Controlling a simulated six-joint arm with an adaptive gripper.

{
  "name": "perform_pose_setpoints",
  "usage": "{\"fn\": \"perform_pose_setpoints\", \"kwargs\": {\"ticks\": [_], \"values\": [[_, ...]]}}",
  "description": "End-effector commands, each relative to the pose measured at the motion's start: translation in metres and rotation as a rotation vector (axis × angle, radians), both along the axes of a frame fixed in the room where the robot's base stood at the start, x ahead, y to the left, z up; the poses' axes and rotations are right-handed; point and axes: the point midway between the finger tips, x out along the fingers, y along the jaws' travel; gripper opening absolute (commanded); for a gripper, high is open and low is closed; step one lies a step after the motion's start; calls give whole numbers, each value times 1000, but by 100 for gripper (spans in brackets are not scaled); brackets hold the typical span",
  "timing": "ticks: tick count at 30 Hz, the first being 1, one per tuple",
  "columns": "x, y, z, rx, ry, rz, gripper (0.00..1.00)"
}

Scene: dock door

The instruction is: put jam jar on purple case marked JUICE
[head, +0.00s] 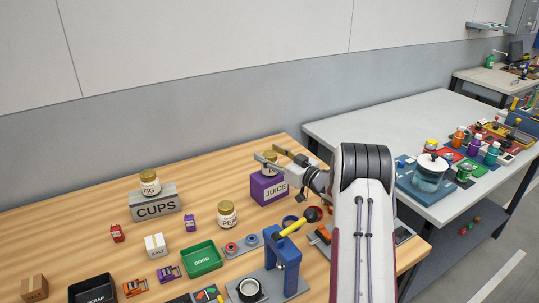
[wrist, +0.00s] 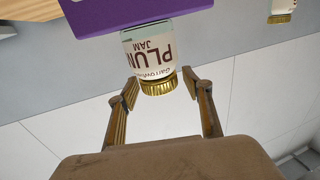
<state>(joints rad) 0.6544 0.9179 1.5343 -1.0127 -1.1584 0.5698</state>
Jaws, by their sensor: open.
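The plum jam jar (wrist: 150,55) has a white label reading PLUM JAM and a gold lid. It appears upside down in the wrist view, with its base against the purple case (wrist: 100,18). In the head view the jar (head: 270,167) stands upright on top of the purple case marked JUICE (head: 266,190), partly hidden by a finger. My gripper (wrist: 161,88) is open, its fingertips apart on either side of the gold lid. In the head view my gripper (head: 275,158) reaches in from the right at the jar's height.
A fig jar (head: 150,183) stands on the grey CUPS case (head: 155,206). Another gold-lidded jar (head: 227,214) stands on the wooden table (head: 70,235). A green GOOD tray (head: 202,257) and a blue press with a yellow handle (head: 285,262) are nearer.

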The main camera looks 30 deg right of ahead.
Motion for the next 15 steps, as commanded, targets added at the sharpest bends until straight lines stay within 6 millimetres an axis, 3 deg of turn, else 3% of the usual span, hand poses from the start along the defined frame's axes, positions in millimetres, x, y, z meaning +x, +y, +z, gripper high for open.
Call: {"fn": "perform_pose_setpoints", "kwargs": {"ticks": [15], "values": [[-60,-16,0,1,1,-3,50]]}}
